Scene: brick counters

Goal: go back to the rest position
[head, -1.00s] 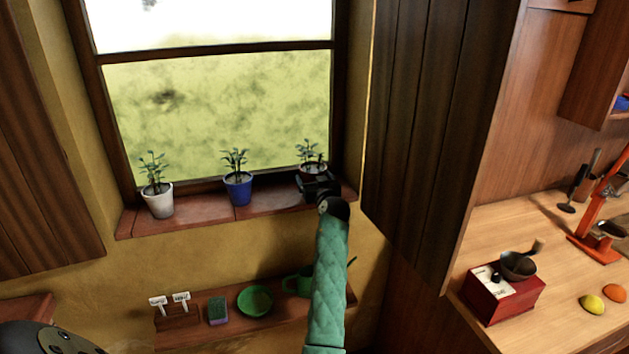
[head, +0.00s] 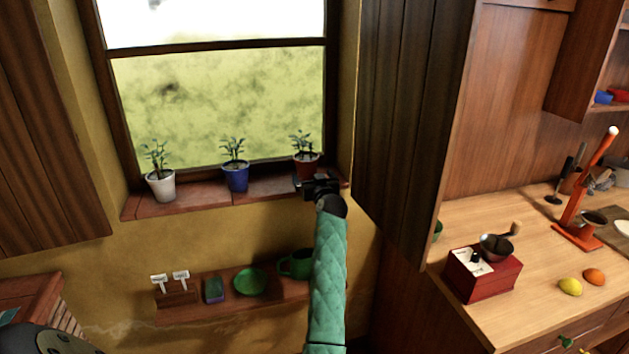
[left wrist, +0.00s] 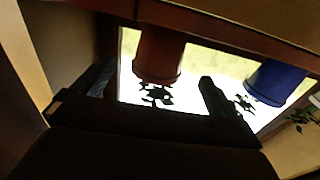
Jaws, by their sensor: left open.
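My left gripper (head: 318,184) is at the right end of the window sill, in front of and slightly below the red pot (head: 306,166) with its small plant. It is open and nothing is held in it. In the left wrist view the picture is upside down, and the red pot (left wrist: 160,52) shows beyond the spread fingers, with a blue pot (left wrist: 275,82) to its right. My teal-sleeved left arm reaches up from the bottom of the head view. My right gripper is not in view.
A blue pot (head: 236,178) and a white pot (head: 161,186) stand on the brick sill (head: 205,197). Below is a shelf (head: 222,304) with a green bowl (head: 250,281) and a green mug (head: 296,265). A dark wooden shutter (head: 405,130) stands right of the arm. A red grinder (head: 482,275) is on the counter.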

